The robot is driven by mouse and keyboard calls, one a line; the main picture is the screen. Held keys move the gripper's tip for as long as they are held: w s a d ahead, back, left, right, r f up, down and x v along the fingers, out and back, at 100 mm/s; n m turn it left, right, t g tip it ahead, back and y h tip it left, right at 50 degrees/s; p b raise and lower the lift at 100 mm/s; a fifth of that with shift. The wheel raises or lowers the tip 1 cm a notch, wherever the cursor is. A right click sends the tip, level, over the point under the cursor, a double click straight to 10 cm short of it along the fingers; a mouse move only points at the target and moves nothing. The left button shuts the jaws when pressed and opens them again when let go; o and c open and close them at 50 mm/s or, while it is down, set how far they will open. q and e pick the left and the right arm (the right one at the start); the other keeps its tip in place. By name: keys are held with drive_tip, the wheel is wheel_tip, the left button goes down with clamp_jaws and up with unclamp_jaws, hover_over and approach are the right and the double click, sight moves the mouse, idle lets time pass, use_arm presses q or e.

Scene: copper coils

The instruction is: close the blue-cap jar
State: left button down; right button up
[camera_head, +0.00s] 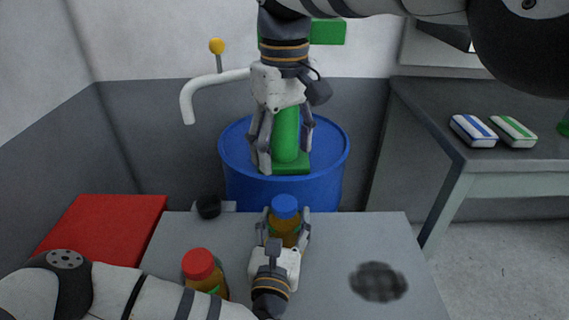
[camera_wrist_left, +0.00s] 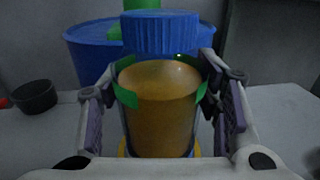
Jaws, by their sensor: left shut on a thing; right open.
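The blue-cap jar (camera_head: 284,231) stands upright on the grey table, with amber contents and a green label. Its blue cap (camera_head: 285,205) sits at the top; in the left wrist view the cap (camera_wrist_left: 160,33) is over the mouth of the jar (camera_wrist_left: 158,108). I cannot tell whether it is fully seated. My left gripper (camera_head: 285,221) is shut around the jar's body, one finger on each side. My right gripper (camera_head: 284,154) points down above and behind the jar, open, with its fingers apart and clear of the cap.
A red-cap jar (camera_head: 201,267) stands left of my left gripper. A small black cup (camera_head: 208,206) is at the back left of the table. A blue barrel (camera_head: 335,165) with a green fixture stands behind. A dark round patch (camera_head: 378,282) lies on the right, with bare table around it.

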use_arm(q)
drive_tip(key=shift+c, duration=2.3)
unclamp_jaws()
drive_tip(key=s, duration=0.4)
drive_tip(key=s+a, duration=0.1)
drive_tip(key=s, duration=0.7)
drive_tip(key=shift+a, duration=0.4)
